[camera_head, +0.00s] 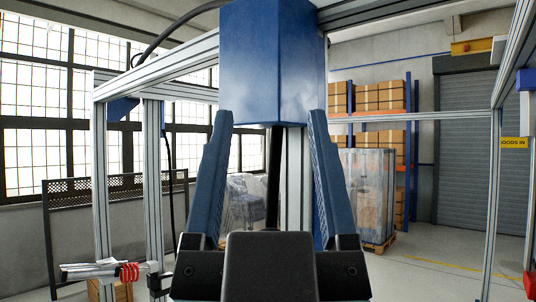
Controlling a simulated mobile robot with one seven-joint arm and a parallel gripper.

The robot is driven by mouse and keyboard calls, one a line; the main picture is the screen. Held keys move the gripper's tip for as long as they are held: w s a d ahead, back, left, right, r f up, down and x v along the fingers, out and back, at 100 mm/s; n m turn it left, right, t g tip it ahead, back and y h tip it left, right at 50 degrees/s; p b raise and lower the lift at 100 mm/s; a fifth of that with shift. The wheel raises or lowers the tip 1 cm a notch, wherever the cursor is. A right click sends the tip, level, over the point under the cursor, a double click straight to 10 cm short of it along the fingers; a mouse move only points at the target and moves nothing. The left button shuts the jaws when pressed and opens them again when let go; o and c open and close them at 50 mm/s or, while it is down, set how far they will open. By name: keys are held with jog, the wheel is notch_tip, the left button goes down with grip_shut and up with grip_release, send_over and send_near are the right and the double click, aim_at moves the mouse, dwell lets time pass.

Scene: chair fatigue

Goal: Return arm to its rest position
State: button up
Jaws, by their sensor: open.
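My gripper (270,120) fills the lower middle of the head view, with its fingers pointing up in the picture. Its two ribbed blue fingers stand wide apart on black mounts, with a black block between them at the bottom. The gripper is open, and nothing is held between the fingers. The fingertips appear near the lower edge of a large blue box (265,60). I cannot tell how far they are from it in depth. The rest of my arm is not clearly visible.
A metal profile frame surrounds the blue box, with a left upright (152,170). A black rod (273,175) shows below the box. A cylinder with a red coil (105,271) is at lower left. A wrapped pallet (368,190) stands behind; floor at right is clear.

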notch_tip(320, 180, down, 4)
jog(key=b, duration=0.4)
jog(key=shift+w+a, duration=0.1)
dwell(0.8)
